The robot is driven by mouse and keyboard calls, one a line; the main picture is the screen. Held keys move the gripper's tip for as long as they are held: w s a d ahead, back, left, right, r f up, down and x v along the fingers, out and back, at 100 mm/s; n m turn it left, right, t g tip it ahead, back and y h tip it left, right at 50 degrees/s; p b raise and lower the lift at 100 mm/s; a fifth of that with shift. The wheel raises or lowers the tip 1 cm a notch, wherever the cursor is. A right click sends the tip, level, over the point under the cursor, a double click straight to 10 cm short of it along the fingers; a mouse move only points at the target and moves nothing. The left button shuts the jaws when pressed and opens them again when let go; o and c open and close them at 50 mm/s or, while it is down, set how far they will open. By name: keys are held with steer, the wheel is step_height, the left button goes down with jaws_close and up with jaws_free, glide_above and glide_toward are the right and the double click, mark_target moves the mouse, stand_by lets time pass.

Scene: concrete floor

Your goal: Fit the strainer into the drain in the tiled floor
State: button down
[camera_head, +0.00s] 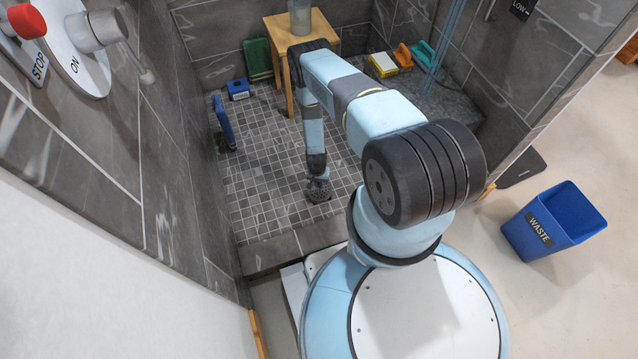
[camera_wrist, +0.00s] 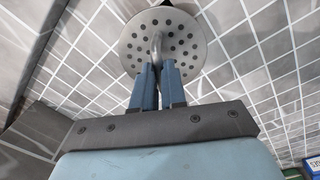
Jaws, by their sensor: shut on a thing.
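The strainer (camera_wrist: 132,37) is a round grey metal disc with many small holes and an upright bent handle. My gripper (camera_wrist: 157,68) is shut on that handle in the wrist view, with the disc beyond the fingertips. In the head view my gripper (camera_head: 317,171) points down over the tiled floor (camera_head: 262,170), and the strainer (camera_head: 318,190) shows small and dark just below it. I cannot tell whether the strainer touches the floor. I cannot make out the drain in either view; the strainer, gripper or arm may hide it.
A wooden stool (camera_head: 272,32) bearing a clear container (camera_head: 299,17) stands behind my arm. A blue box (camera_head: 238,89) and an upright blue object (camera_head: 223,122) are at the left wall. A raised tile edge (camera_head: 268,254) lies in front. A blue waste bin (camera_head: 555,222) stands outside, right.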

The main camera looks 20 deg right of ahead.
steer(key=shift+f, duration=2.35)
steer(key=c, duration=1.1)
jaws_free()
step_height(320, 180, up, 14)
steer(key=shift+w+a+f, duration=0.15)
steer(key=shift+w+a, duration=0.05)
steer(key=shift+a, duration=0.15)
